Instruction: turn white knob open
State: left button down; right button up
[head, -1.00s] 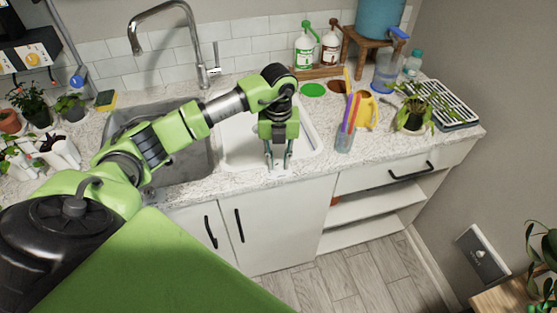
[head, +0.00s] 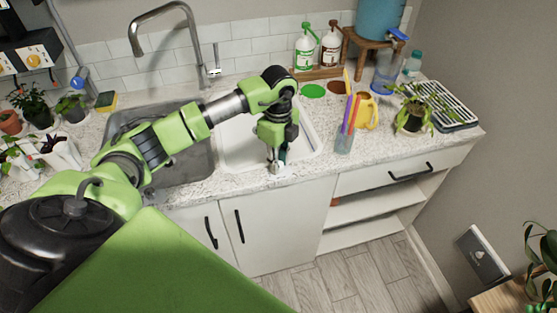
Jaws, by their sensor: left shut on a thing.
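My left gripper (head: 277,163) points down at the front edge of the counter, just in front of the white sink basin (head: 312,150). Its fingers are close together, shut on a small pale thing at the counter edge. This appears to be the white knob, but the fingers hide most of it and I cannot tell how far it is turned. My right gripper is not in view.
A clear cup with colored sticks (head: 344,143) and a yellow watering can (head: 369,112) stand right of the gripper. A tall faucet (head: 180,12) rises behind the sinks. White cabinet doors (head: 275,220) lie below.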

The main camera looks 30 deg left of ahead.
pick_arm(q)
jog(key=shift+n, duration=1)
jog(key=c, duration=1.8)
grip_release()
jog(key=shift+r, duration=0.15)
notch_tip(320, 180, up, 12)
jog(key=shift+f, duration=0.1)
